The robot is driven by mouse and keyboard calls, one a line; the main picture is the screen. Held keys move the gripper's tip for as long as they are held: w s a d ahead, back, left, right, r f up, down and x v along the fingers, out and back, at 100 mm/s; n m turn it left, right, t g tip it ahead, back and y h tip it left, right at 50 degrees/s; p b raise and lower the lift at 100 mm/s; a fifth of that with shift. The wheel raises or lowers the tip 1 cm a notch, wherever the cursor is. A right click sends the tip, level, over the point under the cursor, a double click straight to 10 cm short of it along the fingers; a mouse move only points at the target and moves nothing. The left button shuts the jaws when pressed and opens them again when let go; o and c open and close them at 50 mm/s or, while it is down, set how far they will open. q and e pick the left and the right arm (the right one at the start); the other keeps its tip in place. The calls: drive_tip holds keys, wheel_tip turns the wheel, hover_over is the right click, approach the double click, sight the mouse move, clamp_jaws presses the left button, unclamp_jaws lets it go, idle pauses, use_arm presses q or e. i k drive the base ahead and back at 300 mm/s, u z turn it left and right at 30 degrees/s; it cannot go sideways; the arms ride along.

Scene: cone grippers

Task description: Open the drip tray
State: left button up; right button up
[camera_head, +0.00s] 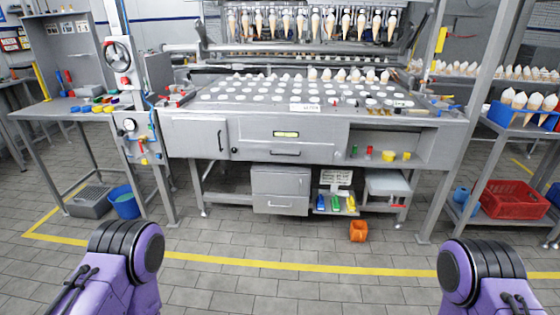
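A grey cone machine stands ahead across the floor. Its front has a wide closed drawer front (255,147) with a dark bar handle (285,153) and a small lit green label above. I cannot tell for sure which part is the drip tray. A closed cabinet door (196,137) with an upright handle is left of the drawer front. A smaller grey two-drawer unit (280,189) is on the lower shelf, shut. Only purple links of my two arms show at the bottom left and right. Both grippers are out of view, far from the machine.
An orange container (358,231) stands on the floor before the machine. A blue bucket (124,203) and a grey crate (88,202) are at left. A red basket (512,203) is on the right shelf. A yellow line (290,265) crosses the clear tiled floor between.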

sight(251, 149)
drive_tip(key=u, duration=0.35)
drive_tip(key=i, duration=1.6)
drive_tip(key=z, duration=0.9)
